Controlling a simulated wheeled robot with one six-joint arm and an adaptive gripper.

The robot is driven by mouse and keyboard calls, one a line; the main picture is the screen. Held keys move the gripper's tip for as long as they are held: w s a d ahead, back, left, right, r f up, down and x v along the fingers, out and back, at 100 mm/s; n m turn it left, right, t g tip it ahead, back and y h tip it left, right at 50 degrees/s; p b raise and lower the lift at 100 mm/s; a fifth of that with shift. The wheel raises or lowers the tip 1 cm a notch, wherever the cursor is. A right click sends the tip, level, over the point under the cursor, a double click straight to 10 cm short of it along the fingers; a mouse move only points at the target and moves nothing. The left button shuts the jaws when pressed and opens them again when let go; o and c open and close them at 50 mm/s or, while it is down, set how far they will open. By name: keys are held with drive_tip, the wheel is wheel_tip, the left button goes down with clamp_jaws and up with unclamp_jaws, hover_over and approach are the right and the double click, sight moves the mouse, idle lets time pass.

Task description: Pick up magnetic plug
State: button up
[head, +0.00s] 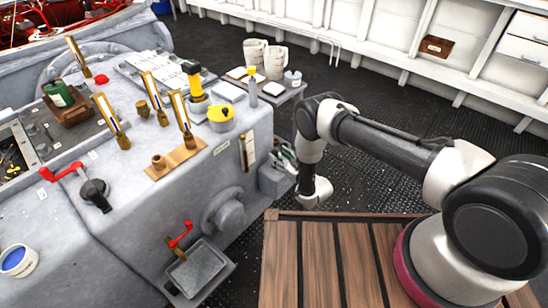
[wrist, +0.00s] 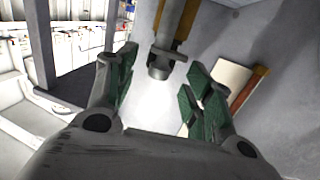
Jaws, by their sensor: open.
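My gripper (head: 284,158) is beside the right side wall of the grey console in the head view. In the wrist view its green-padded fingers (wrist: 160,68) are spread apart. A grey cylindrical piece with a rounded, dark-ended tip (wrist: 164,62) shows in the gap between the fingertips, with a brownish-yellow part behind it. It may be the magnetic plug, but I cannot tell for sure. The fingers do not visibly close on it. In the head view the gripper and arm hide this spot, and I cannot make out the plug there.
The grey console (head: 150,215) carries gauges, levers and a yellow-capped bottle. A side shelf (head: 283,94) holds mugs above my gripper. A pale strip with a wooden edge (head: 246,152) is on the side wall, left of my gripper. A slatted wooden platform (head: 320,262) is in front. Dark floor lies behind.

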sight(275, 152)
drive_tip(key=x, duration=0.3)
drive_tip(key=shift+w+a, duration=0.1)
drive_tip(key=shift+w, duration=0.15)
drive_tip(key=shift+c, duration=0.4)
drive_tip(key=c, duration=1.1)
drive_tip(key=shift+o, duration=0.2)
drive_tip(key=shift+r, duration=0.1)
wheel_tip(275, 152, up, 18)
drive_tip(key=shift+f, duration=0.1)
